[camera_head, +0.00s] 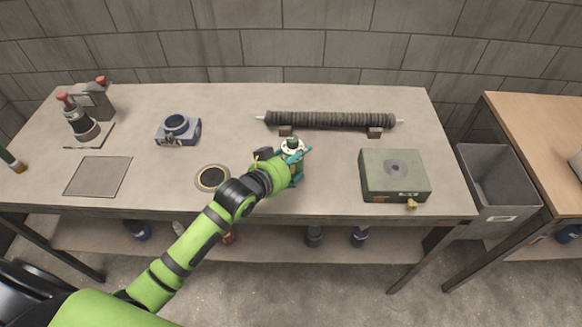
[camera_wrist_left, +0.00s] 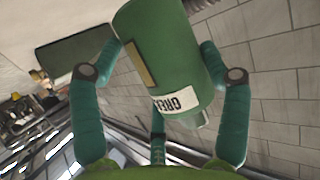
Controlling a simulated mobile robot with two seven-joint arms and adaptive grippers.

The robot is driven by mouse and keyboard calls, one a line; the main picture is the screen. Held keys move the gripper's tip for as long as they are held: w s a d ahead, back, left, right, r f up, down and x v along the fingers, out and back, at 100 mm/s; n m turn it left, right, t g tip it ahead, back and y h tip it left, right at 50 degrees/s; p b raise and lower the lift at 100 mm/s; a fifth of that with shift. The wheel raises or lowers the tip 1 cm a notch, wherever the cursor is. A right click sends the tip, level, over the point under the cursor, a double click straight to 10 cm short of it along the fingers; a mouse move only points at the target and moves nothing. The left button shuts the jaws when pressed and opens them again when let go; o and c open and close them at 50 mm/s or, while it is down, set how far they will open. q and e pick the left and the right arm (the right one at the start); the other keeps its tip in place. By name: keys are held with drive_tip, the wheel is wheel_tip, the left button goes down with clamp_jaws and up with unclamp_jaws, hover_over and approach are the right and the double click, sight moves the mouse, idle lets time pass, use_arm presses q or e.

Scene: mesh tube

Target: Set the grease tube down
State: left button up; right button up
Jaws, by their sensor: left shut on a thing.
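The grease tube (camera_wrist_left: 165,60) is a green cylinder with a white label whose visible letters begin "GRE". In the left wrist view it sits between the teal fingers of my left gripper (camera_wrist_left: 160,85), which is shut on it. In the head view my left gripper (camera_head: 290,168) is over the middle of the workbench, and the pale round end of the tube (camera_head: 292,145) shows just beyond the fingers. Much of the tube is hidden by the gripper there. I cannot tell whether its lower end touches the bench. My right gripper is not in view.
The workbench (camera_head: 330,190) holds a dark ribbed roller (camera_head: 330,119) on blocks behind the gripper. A green box (camera_head: 394,175) stands to the right and a round dark-centred disc (camera_head: 212,178) to the left. A blue fixture (camera_head: 178,130) and grey plate (camera_head: 98,176) are farther left.

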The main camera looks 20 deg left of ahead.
use_arm(q)
drive_tip(key=shift+w+a+f, duration=0.1)
drive_tip(key=shift+w+a, duration=0.05)
drive_tip(key=shift+a, duration=0.15)
drive_tip(key=shift+f, duration=2.05)
drive_tip(key=shift+f, duration=0.1)
drive_tip(key=o, duration=1.3)
drive_tip(key=shift+c, duration=0.2)
drive_tip(key=v, duration=1.2)
